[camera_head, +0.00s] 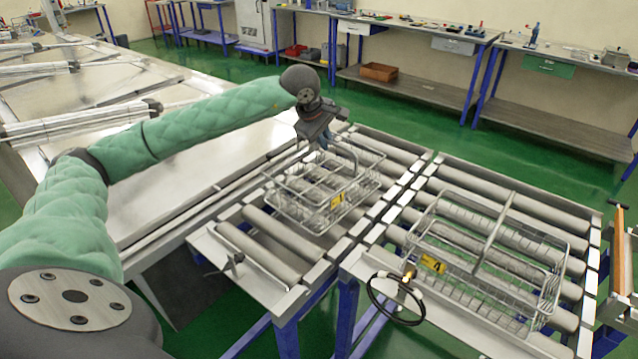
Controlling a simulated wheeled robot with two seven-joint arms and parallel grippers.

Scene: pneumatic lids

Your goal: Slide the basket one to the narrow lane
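Two wire baskets with yellow tags sit on roller lanes. The smaller basket (283,206), with a raised handle, is on the left, narrower-looking roller lane (262,258). The larger basket (500,262) is on the right, wider-looking lane (575,212). My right gripper is not in view.
A small lever (232,263) is at the left lane's front edge. A large metal table (200,185) lies left of the lanes. Workbenches (420,35) stand along the back wall.

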